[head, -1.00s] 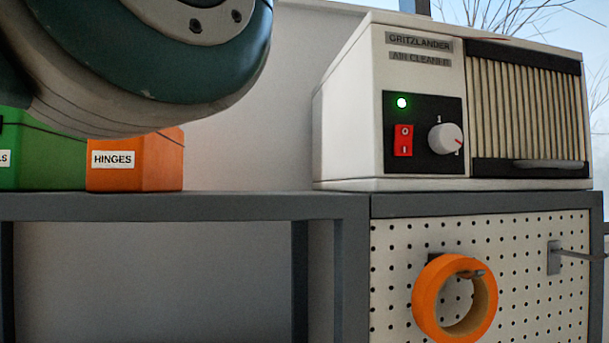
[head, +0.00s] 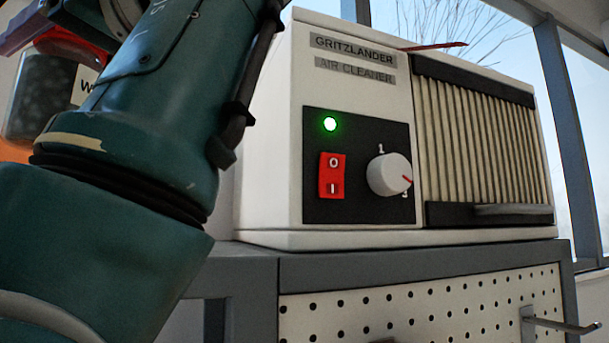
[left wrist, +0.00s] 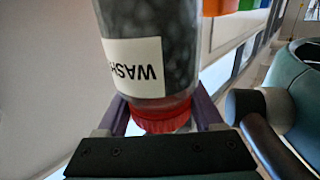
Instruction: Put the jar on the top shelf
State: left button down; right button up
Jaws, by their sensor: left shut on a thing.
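The jar (head: 42,98) is clear, with dark contents, a red lid and a white label, at the far left of the head view. In the left wrist view the jar (left wrist: 175,38) appears upside down, its label starting "WASH". My left gripper (left wrist: 162,112) is shut on the jar at its red lid, with a purple finger on each side. In the head view my left gripper (head: 50,28) is partly cut off by the picture edge. My right gripper is not in view.
A white air cleaner (head: 275,130) with a lit green light stands on the shelf top, close right of my arm. Below it is a pegboard (head: 420,310) with a metal hook (head: 560,325). An orange box (left wrist: 220,7) and a green box (left wrist: 246,4) show in the left wrist view.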

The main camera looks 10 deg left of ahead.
aim_at(49, 92)
pick_arm(q)
notch_tip(49, 92, down, 4)
jog(key=shift+r+b, duration=0.25)
jog(key=shift+b, duration=0.3)
notch_tip(49, 92, down, 4)
jog(key=b, duration=0.2)
jog(key=shift+f+b, duration=0.15)
jog(key=shift+b, duration=0.2)
jog(key=shift+c, duration=0.2)
grip_release()
